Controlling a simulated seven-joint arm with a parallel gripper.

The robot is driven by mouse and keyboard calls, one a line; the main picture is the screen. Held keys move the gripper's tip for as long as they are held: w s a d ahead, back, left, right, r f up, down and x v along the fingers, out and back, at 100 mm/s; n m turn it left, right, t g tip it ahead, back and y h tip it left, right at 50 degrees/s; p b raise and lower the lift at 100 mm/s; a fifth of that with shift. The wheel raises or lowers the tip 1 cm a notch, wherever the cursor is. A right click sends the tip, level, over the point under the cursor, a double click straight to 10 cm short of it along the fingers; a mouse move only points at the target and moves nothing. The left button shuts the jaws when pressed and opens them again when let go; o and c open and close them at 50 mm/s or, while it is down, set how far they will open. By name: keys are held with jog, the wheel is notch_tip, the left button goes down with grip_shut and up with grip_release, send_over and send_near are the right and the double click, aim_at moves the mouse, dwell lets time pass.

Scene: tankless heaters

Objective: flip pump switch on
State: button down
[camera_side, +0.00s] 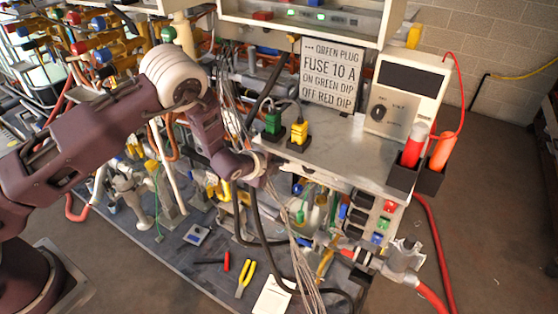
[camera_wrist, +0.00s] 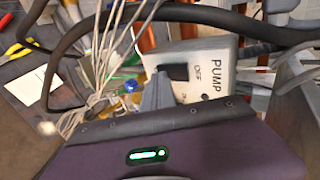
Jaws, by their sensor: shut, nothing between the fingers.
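The pump switch is in the wrist view: a white plate (camera_wrist: 221,55) lettered PUMP and OFF, with a black switch lever (camera_wrist: 174,72) standing out on its left part. My gripper (camera_wrist: 157,88) is shut and empty, its grey fingertips close beside the lever, overlapping it in the picture. I cannot tell whether they touch. In the side view my arm reaches to the front edge of the shelf, where wires partly cover its end. I cannot make out the pump switch in the side view.
Loose pale wires (camera_wrist: 98,105) and a thick black hose (camera_wrist: 190,13) pass close to my gripper. A grey shelf (camera_side: 345,163) carries a green plug (camera_side: 273,122), a yellow plug (camera_side: 299,132) and a sign (camera_side: 331,73). Pliers (camera_side: 245,279) and a paper (camera_side: 272,298) lie below.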

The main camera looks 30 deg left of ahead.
jog(key=shift+w, duration=0.3)
jog(key=shift+w+f, duration=0.1)
jog(key=shift+w, duration=0.05)
dwell(0.3)
jog(key=shift+w+r, duration=0.1)
jog(key=shift+r, duration=0.8)
